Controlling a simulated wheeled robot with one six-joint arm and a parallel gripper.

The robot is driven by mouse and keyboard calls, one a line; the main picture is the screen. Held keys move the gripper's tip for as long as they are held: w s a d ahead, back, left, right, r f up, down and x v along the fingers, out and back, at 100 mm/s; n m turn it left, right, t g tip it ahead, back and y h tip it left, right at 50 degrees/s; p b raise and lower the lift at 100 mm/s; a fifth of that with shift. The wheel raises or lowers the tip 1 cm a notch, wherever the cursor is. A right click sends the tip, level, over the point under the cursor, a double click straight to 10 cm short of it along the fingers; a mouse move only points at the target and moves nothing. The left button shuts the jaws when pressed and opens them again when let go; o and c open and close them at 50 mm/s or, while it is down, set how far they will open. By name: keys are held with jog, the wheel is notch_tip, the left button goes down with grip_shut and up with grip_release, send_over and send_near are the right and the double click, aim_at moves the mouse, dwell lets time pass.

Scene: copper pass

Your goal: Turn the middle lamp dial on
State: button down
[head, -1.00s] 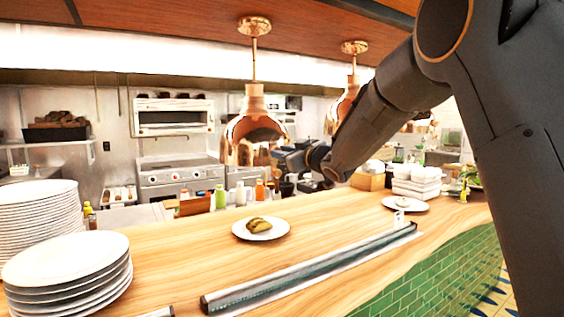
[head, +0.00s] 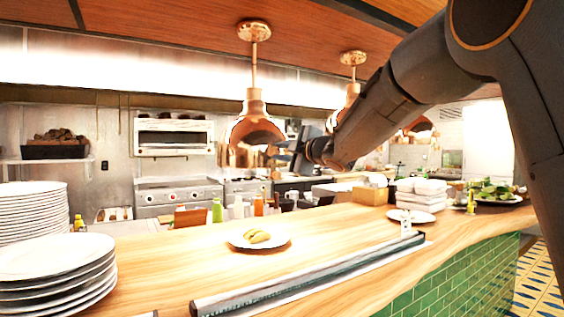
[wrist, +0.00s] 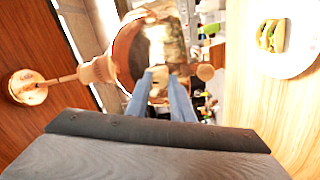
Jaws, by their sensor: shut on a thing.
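A copper heat lamp (head: 255,130) hangs from the ceiling at left of centre in the head view. Two more copper lamps hang to its right, the nearer (head: 352,95) partly behind my arm and the farther (head: 420,126) beyond it. My gripper (head: 287,152) is at the right side of the left-hand lamp's shade. In the wrist view a lamp shade (wrist: 150,50) fills the top middle, and the blue fingers of my gripper (wrist: 165,78) are at its rim, shut on a lamp dial. The dial is hidden by the fingers, so its setting cannot be read.
The wooden counter (head: 160,262) runs below, with plate stacks (head: 55,260) at left. A plate of food (head: 258,237) lies below the lamp. A long metal bar (head: 310,276) lies along the front. White containers (head: 418,192) stand farther right.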

jog(key=shift+n+b, duration=0.8)
jog(key=shift+n, duration=0.2)
jog(key=c, duration=1.5)
grip_release()
jog(key=shift+a, duration=0.1)
jog(key=shift+c, duration=0.2)
jog(key=shift+s, duration=0.1)
jog(key=b+v, duration=0.1)
jog(key=v, duration=0.6)
jog(key=shift+s+d, duration=0.25)
